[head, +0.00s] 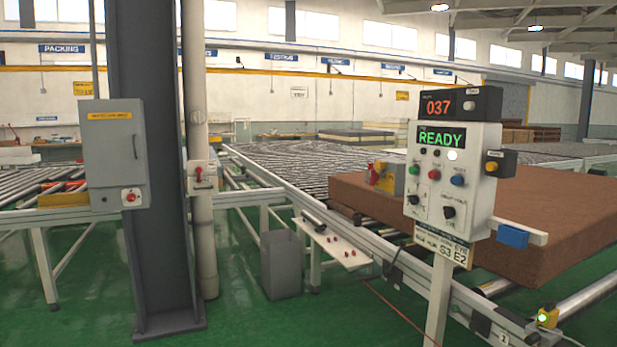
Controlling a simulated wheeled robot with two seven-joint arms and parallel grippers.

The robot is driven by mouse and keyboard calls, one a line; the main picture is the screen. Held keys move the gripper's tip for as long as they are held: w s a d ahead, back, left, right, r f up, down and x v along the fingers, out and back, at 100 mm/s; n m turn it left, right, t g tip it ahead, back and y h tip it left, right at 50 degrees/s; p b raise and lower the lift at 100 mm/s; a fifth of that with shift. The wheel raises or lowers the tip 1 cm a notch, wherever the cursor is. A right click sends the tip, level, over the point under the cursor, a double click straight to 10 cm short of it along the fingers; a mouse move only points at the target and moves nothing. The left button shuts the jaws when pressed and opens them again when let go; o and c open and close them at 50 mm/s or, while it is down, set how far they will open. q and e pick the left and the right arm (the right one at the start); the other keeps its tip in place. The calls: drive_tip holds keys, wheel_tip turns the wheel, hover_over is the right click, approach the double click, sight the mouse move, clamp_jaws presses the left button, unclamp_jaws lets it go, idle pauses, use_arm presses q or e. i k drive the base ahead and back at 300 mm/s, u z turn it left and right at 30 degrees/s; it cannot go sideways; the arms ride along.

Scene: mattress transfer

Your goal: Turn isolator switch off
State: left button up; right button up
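A grey cabinet (112,158) with an orange label is fixed on a dark steel column on the left. A red round switch or knob (131,197) on a pale plate sits at the cabinet's lower right. A small white box with a red handle (198,174) is on the white pipe just right of the column. Which of the two is the isolator switch I cannot tell; the labels are too small to read, and the switch positions are unclear. Neither of my grippers shows in the head view.
A white control panel (452,180) on a post shows READY, with 037 on the display above. Behind it a brown mattress (560,225) lies on a roller conveyor. A grey bin (282,264) stands on the green floor (240,318); floor in front of the column is clear.

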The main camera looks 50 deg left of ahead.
sight(375, 176)
drive_tip(key=u, duration=1.25)
drive_tip(key=k, duration=0.25)
drive_tip(key=u, duration=1.5)
drive_tip(key=i, duration=1.85)
drive_tip(key=z, duration=0.9)
drive_tip(key=i, duration=0.8)
drive_tip(key=z, duration=0.75)
